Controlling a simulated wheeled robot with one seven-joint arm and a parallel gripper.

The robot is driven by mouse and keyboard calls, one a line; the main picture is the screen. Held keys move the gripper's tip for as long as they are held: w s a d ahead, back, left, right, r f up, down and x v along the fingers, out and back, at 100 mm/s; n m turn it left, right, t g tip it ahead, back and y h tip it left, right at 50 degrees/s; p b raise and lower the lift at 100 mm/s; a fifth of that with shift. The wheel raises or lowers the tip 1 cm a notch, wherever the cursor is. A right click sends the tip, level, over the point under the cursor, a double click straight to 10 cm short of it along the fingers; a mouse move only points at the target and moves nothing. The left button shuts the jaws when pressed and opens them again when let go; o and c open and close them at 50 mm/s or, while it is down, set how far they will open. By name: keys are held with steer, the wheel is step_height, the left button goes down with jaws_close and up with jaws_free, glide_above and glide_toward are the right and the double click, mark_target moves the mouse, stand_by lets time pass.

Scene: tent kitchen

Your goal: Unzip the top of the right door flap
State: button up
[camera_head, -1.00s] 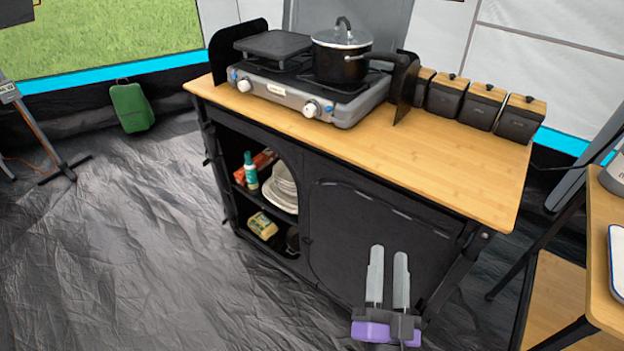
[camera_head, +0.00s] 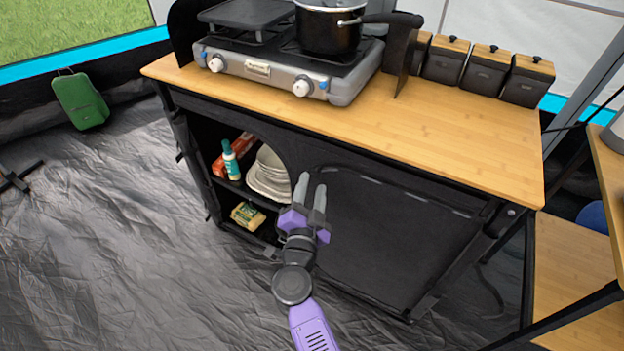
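The right door flap (camera_head: 400,240) is a black fabric panel on the front right of the camp kitchen cabinet. It hangs closed, with a curved seam or zip line along its top and left edges. A zip pull is too small to make out. My gripper (camera_head: 311,183) is in front of the cabinet, near the flap's upper left corner. Its two grey fingers point up and are slightly apart, with nothing between them. I cannot tell whether it touches the fabric.
The left compartment is open, with plates (camera_head: 268,175), a green-capped bottle (camera_head: 231,160) and a yellow packet (camera_head: 248,215). A stove (camera_head: 275,75) with a pot (camera_head: 330,28) stands on the wooden top (camera_head: 440,120). A wooden side table (camera_head: 575,265) is at right.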

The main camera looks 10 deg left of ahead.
mark_target(315, 173)
steer(key=shift+w+d+b, duration=0.1)
steer(key=shift+w+b, duration=0.45)
steer(key=shift+w, duration=1.3)
jaws_close()
